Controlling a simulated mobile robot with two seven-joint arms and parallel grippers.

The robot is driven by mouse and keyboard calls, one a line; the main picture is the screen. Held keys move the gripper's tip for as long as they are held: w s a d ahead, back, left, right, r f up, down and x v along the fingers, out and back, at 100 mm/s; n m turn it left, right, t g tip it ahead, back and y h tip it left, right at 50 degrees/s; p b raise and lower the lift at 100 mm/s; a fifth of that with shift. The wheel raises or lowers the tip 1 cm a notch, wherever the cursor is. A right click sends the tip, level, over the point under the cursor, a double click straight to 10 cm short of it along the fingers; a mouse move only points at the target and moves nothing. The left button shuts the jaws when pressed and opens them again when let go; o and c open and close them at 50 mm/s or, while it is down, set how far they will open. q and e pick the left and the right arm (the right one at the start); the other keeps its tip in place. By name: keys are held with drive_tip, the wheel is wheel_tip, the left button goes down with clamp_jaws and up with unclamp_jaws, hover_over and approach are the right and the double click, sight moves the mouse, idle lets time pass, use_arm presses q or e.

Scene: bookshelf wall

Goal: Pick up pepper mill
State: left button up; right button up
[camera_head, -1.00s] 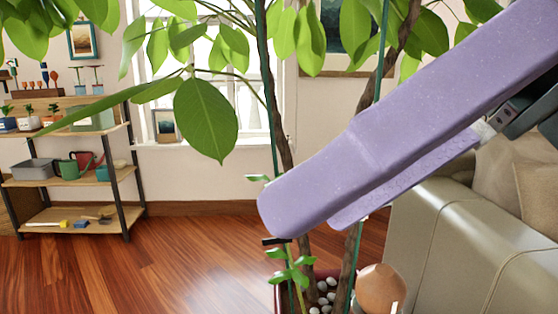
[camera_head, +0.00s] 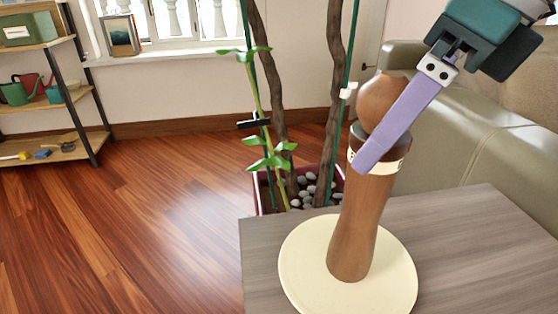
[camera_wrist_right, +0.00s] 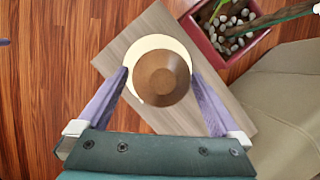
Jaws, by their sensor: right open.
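The pepper mill (camera_head: 352,232) is a tall brown wooden mill with a round knob and a pale band. It stands upright on a round cream plate (camera_head: 300,268). My right gripper (camera_head: 378,148) is open at the mill's upper part, with one purple finger crossing in front of the knob and band; the other finger is hidden. In the right wrist view, the mill (camera_wrist_right: 162,78) shows from above between the two spread fingers (camera_wrist_right: 159,73), and I cannot tell whether either touches it. My left gripper is not in view.
The plate lies on a grey wooden table (camera_head: 480,235). Behind it stands a red planter (camera_head: 265,200) with pebbles and stems. A beige sofa (camera_head: 470,130) is at right. A shelf (camera_head: 60,150) stands at far left. The wooden floor at left is clear.

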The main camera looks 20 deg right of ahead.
drive_tip(key=shift+x, duration=1.2)
clamp_jaws()
drive_tip(key=shift+a+r, duration=0.1)
